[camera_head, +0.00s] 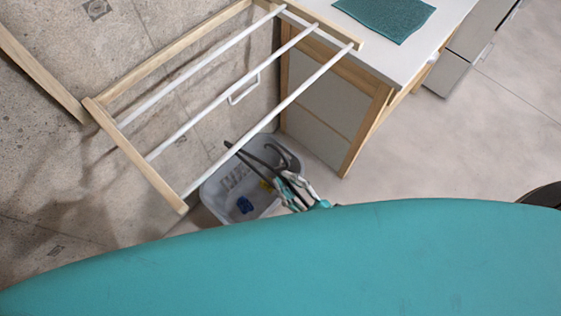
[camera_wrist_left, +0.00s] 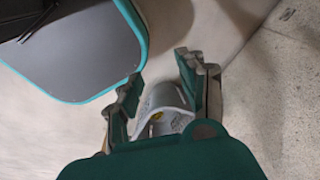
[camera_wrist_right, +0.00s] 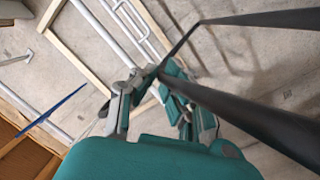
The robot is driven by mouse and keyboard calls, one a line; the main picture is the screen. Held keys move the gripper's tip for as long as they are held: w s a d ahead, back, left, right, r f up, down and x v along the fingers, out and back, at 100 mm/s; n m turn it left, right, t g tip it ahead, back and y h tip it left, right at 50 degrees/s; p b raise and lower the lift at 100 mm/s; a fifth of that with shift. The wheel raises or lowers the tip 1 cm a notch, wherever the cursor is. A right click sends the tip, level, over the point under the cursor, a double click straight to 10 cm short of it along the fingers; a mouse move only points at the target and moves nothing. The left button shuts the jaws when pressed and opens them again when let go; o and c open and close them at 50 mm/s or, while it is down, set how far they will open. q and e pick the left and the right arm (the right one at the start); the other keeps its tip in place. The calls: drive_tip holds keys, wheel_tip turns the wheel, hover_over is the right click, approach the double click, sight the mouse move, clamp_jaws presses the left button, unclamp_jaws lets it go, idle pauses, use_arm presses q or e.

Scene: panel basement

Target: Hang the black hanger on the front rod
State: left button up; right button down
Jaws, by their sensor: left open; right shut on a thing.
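The black hanger (camera_head: 250,157) is held by my right gripper (camera_head: 297,188), in front of and below the rack in the head view. The front rod (camera_head: 270,117) is the white rod nearest me on the wooden rack. The hanger's far end shows close to this rod in the picture; I cannot tell whether they touch. My left gripper (camera_wrist_left: 158,78) is open in the left wrist view, with nothing between its fingertips.
Two more white rods (camera_head: 213,61) lie behind the front rod in the wooden frame (camera_head: 140,155). A grey bin (camera_head: 212,198) with blue and yellow things stands below. A white-topped table (camera_head: 440,28) with a teal mat (camera_head: 388,16) adjoins the right. The floor beyond is clear.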

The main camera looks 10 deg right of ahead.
sight(261, 161)
drive_tip(key=shift+w+a, duration=0.1)
drive_tip(key=shift+w, duration=0.2)
drive_tip(key=shift+w+a+b, duration=0.15)
drive_tip(key=shift+w+b, duration=0.1)
drive_tip(key=shift+b, duration=0.05)
drive_tip(key=shift+w+a, duration=0.25)
drive_tip(key=shift+w, duration=0.05)
drive_tip(key=shift+b+x, duration=0.45)
drive_tip(key=shift+x, duration=1.05)
drive_tip(key=shift+w+a+f, duration=0.1)
drive_tip(key=shift+w+a, duration=0.3)
drive_tip(key=shift+a, duration=0.15)
drive_tip(key=shift+b+x, duration=0.6)
drive_tip(key=shift+x, duration=0.35)
drive_tip(key=shift+a+f, duration=0.2)
drive_tip(key=shift+f, duration=0.05)
use_arm(q)
drive_tip(key=shift+s+d+f+b, duration=0.3)
drive_tip(key=shift+s+f, duration=0.1)
drive_tip(key=shift+f, duration=0.35)
drive_tip(key=shift+s+d+f+b, duration=0.3)
drive_tip(key=shift+s+d+f, duration=0.05)
drive_tip(key=shift+f, duration=0.45)
drive_tip(key=shift+s+d+f+b, duration=0.3)
drive_tip(key=shift+s+f, duration=0.1)
drive_tip(key=shift+f, duration=0.35)
use_arm(e)
drive_tip(key=shift+f, duration=1.3)
